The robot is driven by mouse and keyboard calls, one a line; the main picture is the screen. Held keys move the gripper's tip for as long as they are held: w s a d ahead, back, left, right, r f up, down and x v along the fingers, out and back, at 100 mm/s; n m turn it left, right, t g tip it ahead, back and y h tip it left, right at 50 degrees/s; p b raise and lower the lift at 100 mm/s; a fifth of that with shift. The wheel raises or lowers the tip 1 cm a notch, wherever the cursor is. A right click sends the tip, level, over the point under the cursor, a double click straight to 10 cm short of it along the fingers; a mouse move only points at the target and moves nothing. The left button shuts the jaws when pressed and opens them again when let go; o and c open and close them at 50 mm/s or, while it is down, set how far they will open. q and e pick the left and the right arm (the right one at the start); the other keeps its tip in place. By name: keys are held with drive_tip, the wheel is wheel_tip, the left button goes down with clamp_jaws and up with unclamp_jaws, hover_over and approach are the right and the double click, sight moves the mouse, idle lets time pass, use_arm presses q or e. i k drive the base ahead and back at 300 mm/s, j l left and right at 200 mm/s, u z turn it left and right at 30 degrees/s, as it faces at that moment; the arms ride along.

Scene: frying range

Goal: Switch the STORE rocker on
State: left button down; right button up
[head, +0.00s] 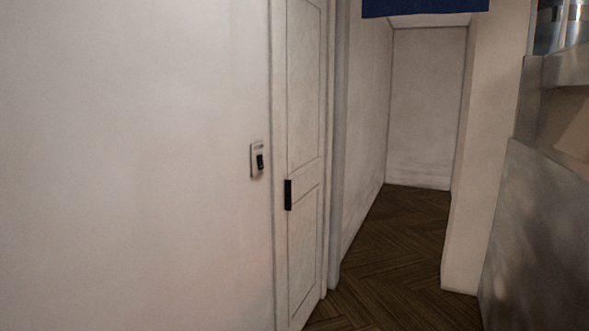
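A small light switch plate (254,151) is on the white wall, just left of a white panelled door. A dark rocker (260,162) sits on the plate. Its lettering is too small to read, so I cannot tell if it says STORE, and I cannot tell whether the rocker is on or off. Neither of my grippers is in the head view.
The white door (305,135) is shut and has a black handle plate (288,195). A passage with dark herringbone floor (395,250) opens right of it under a blue hanging panel (420,7). A metal counter (540,240) stands at the right.

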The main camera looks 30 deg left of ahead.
sight(260, 160)
drive_tip(key=i+l+u, duration=0.1)
drive_tip(key=i+u, duration=0.15)
drive_tip(key=i, duration=0.3)
drive_tip(key=i+l+u, duration=0.25)
drive_tip(key=i, duration=0.3)
drive_tip(key=i+l+u, duration=0.25)
drive_tip(key=i, duration=0.3)
drive_tip(key=i+l+u, duration=0.25)
drive_tip(key=i+l, duration=0.15)
drive_tip(key=i, duration=0.1)
